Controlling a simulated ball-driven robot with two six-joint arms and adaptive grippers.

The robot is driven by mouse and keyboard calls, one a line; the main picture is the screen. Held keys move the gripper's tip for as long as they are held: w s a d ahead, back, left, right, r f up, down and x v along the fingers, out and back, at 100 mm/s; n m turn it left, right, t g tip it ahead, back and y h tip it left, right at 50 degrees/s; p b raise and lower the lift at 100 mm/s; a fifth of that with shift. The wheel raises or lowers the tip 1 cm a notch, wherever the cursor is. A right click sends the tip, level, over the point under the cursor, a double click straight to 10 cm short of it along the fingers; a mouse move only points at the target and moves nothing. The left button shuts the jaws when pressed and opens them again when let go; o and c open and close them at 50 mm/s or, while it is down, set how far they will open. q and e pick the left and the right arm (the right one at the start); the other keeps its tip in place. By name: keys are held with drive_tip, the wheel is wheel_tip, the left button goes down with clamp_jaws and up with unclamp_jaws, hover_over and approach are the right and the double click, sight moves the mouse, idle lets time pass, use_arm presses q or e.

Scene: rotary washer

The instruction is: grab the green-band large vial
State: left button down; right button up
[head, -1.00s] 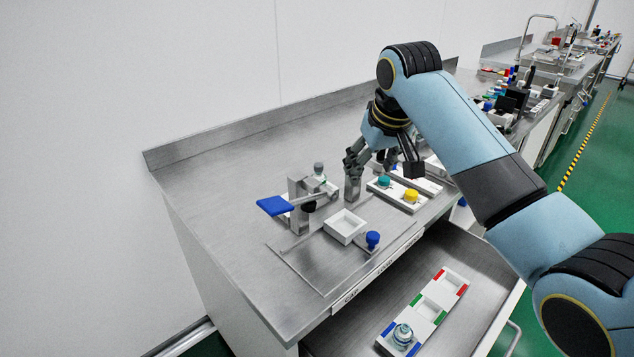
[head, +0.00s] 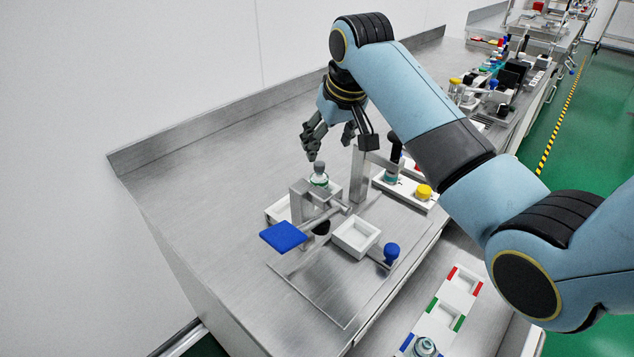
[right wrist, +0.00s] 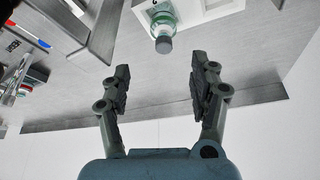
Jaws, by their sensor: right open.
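The green-band large vial (head: 319,178) is clear with a grey cap and a green band. It stands upright in a white holder behind the blue-handled metal fixture. In the right wrist view the vial (right wrist: 163,22) shows at the top, cap towards me. My right gripper (head: 330,141) is open and empty, just behind and above the vial in the head view. In the right wrist view its fingers (right wrist: 160,82) are spread apart, with the vial beyond the tips and between their lines. My left gripper is not in view.
The fixture has a blue paddle (head: 283,237), a white tray (head: 357,237) and a blue knob (head: 391,252). A metal post (head: 359,174) stands right of the vial. A rack with a yellow cap (head: 423,191) is farther right. The left bench top (head: 200,165) is clear.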

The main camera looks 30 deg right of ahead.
sight(321, 165)
drive_tip(key=x, duration=0.4)
drive_tip(key=shift+f, duration=0.3)
drive_tip(key=x, duration=0.5)
drive_tip(key=shift+s+a+f, duration=0.2)
drive_tip(key=shift+s+a, duration=0.05)
drive_tip(key=shift+a, duration=0.05)
drive_tip(key=shift+c, duration=0.3)
drive_tip(key=shift+r, duration=0.1)
drive_tip(key=c, duration=1.1)
